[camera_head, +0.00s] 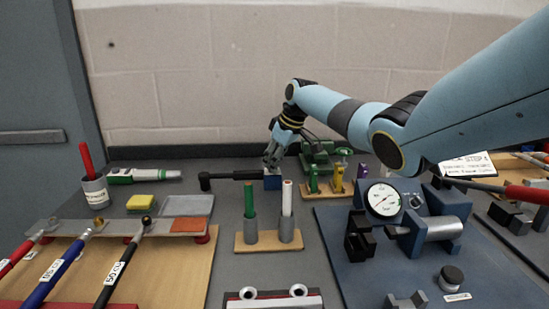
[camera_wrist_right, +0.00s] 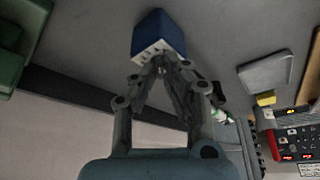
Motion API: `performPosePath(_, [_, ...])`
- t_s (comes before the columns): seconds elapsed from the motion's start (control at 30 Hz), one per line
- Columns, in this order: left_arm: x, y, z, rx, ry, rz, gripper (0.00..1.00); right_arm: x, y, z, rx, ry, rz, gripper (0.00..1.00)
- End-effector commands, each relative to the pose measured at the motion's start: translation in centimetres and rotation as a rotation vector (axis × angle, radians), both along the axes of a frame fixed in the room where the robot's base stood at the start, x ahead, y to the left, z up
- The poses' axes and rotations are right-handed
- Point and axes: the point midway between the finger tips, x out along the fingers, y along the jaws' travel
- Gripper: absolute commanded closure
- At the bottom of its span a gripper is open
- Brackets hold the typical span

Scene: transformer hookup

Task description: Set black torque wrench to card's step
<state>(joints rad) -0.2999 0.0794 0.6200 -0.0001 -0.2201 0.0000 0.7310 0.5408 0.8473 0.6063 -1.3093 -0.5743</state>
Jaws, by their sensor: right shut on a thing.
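A black torque wrench (camera_head: 232,176) lies across the table toward the back, its thicker head at the left. A small blue block (camera_head: 272,182) is at its right end; I cannot tell if they are joined. My right gripper (camera_head: 271,161) reaches down to this block from above and is shut on it. In the right wrist view the fingertips (camera_wrist_right: 163,62) come together at the white, dark-marked edge of the blue block (camera_wrist_right: 160,33); the exact contact is hard to see. A white card (camera_head: 467,165) with a step heading stands at the right, its small print unreadable. My left gripper is not in view.
A holder with a green and a white rod (camera_head: 268,240) stands in front of the wrench. A blue base (camera_head: 345,285) with a dial gauge (camera_head: 383,200) is at the right. Red, blue and black labelled rods (camera_head: 124,262) lie at the left, near a yellow sponge (camera_head: 147,202).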

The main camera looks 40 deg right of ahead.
Motion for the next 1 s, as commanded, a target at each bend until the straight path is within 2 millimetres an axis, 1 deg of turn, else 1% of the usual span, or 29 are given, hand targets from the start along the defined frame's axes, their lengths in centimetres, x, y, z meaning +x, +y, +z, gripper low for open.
performPosePath(0.3, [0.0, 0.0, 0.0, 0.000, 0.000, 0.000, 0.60, 0.1, 0.0, 0.0, 0.001, -0.002, -0.001, 1.00])
performPosePath(0.33, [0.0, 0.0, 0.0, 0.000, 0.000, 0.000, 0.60, 0.1, 0.0, 0.0, 0.001, -0.002, -0.001, 0.91])
performPosePath(0.5, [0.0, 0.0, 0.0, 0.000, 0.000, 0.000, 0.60, 0.0, 0.0, 0.0, 0.001, -0.001, -0.001, 0.69])
performPosePath(0.8, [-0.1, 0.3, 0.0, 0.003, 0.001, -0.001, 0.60, -0.1, 0.0, 0.2, 0.001, -0.001, -0.001, 0.69])
performPosePath(0.93, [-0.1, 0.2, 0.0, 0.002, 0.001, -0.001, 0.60, -0.6, -0.3, 1.5, -0.002, -0.003, -0.001, 0.69])
performPosePath(1.0, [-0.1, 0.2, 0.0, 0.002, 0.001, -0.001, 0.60, -1.0, -0.3, 2.7, -0.004, -0.003, -0.001, 0.69])
